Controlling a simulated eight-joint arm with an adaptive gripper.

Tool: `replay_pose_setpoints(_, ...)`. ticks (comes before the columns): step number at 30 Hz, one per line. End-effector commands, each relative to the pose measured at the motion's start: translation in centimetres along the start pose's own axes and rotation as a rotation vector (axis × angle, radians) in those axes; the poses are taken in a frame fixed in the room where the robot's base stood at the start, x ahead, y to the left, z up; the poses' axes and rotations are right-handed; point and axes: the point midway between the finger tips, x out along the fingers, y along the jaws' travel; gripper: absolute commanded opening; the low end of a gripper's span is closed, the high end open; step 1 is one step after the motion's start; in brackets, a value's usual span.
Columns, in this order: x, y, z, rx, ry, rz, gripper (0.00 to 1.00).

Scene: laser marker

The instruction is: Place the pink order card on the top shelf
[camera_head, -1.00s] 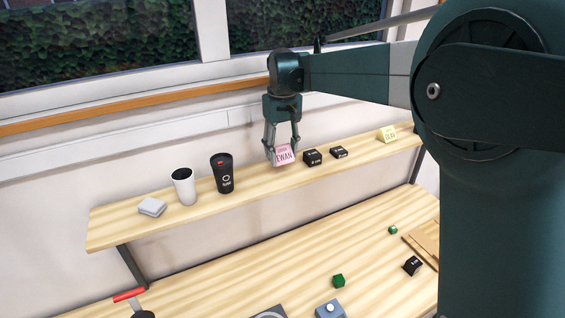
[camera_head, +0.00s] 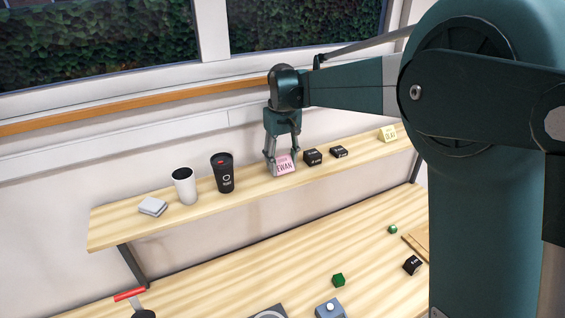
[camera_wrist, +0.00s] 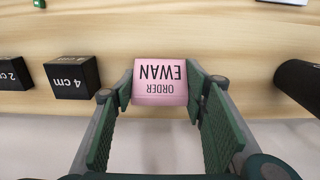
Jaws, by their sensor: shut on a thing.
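The pink order card (camera_head: 285,165), marked EWAN, is at the top shelf (camera_head: 240,190), between the black tumbler and the black cubes. My gripper (camera_head: 282,163) points down from above and is shut on the card, with a finger at each side. In the wrist view the card (camera_wrist: 160,82) sits between the two green finger pads, its text upside down. The card's lower edge appears at the shelf surface; I cannot tell whether it bears fully on it.
A black tumbler (camera_head: 222,172), a white cup (camera_head: 184,186) and grey coasters (camera_head: 152,206) stand left on the shelf. Two black blocks (camera_head: 313,157) (camera_head: 339,152) and a yellow card (camera_head: 387,134) stand right.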

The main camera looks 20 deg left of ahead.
Motion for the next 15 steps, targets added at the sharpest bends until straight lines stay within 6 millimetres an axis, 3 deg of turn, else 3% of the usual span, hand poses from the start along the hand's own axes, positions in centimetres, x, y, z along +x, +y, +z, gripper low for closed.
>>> replay_pose_setpoints(1, 0.20, 0.00, -0.01, 0.000, 0.000, 0.000, 0.31)
replay_pose_setpoints(2, 0.13, 0.00, -0.01, 0.000, 0.000, 0.000, 0.47)
replay_pose_setpoints(4, 0.10, 0.00, -0.01, 0.000, 0.000, 0.000, 0.56)
replay_pose_setpoints(15, 0.02, 0.00, -0.01, 0.000, 0.000, 0.000, 0.58)
